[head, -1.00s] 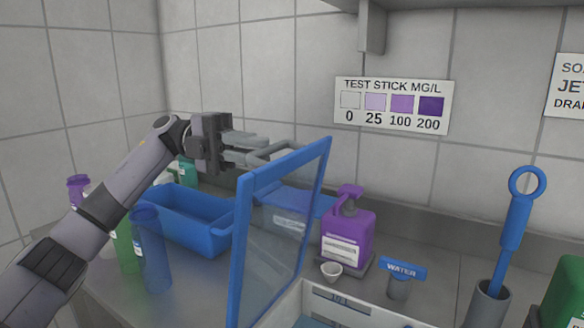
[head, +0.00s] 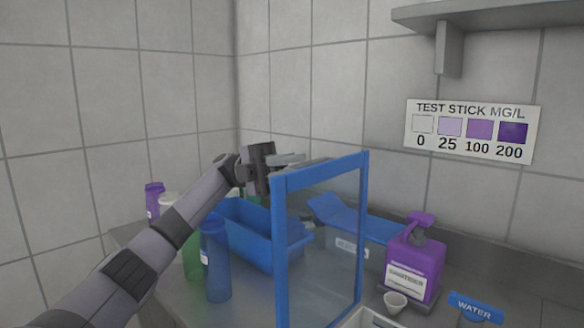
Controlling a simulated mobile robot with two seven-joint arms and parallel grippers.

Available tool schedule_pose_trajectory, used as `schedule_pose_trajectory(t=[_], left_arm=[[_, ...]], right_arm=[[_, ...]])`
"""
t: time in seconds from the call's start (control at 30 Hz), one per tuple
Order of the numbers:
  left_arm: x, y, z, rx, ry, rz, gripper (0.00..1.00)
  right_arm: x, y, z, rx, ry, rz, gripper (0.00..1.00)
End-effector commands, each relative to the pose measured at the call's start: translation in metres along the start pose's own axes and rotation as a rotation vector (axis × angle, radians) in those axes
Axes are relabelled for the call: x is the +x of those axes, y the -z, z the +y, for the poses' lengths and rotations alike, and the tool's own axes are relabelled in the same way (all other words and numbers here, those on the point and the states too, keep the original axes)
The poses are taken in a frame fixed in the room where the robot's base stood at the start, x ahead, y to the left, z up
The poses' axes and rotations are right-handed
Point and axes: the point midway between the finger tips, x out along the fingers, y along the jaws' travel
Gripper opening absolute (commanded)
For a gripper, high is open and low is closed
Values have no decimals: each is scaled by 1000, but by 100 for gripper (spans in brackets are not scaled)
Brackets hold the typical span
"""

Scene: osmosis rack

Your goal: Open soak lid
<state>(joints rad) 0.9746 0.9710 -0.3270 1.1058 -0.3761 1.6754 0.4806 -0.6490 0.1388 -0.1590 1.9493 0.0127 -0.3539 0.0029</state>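The soak lid (head: 322,240) is a clear panel in a blue frame. It stands steeply raised in the middle of the head view. The pale soak tank (head: 369,318) shows only as a bit of rim at the bottom edge. My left gripper (head: 292,160) is at the lid's upper left corner, with its fingers pointing right along the top bar. The fingers are partly hidden by the frame, so I cannot tell their gap or whether they touch the lid. My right gripper is not in view.
A blue tub (head: 262,240) and several bottles, including a blue one (head: 216,262), stand left of the lid. A purple sanitizer pump bottle (head: 412,268), a small white cup (head: 395,302) and a blue WATER label (head: 475,310) are to its right. Tiled walls close the back.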

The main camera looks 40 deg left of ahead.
Motion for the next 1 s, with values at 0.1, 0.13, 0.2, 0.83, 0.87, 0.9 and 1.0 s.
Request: schedule_pose_trajectory(t=[0.1, 0.13, 0.2, 0.83, 0.87, 0.9, 1.0], left_arm=[[0, 0, -1, 1, 0, 1, 40], [0, 0, -1, 1, 0, 1, 40], [0, 0, 0, 1, -1, 1, 40], [-45, -1, -1, 2, 1, -2, 40], [-48, 0, -1, 3, 1, -2, 40], [-52, -1, -1, 2, 1, -1, 40], [-60, -1, -1, 2, 1, -2, 40]], right_arm=[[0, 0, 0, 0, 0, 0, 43], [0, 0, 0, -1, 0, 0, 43], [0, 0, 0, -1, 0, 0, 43], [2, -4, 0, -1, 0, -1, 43], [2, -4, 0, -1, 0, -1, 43], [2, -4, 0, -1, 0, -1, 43], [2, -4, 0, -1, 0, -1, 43]])
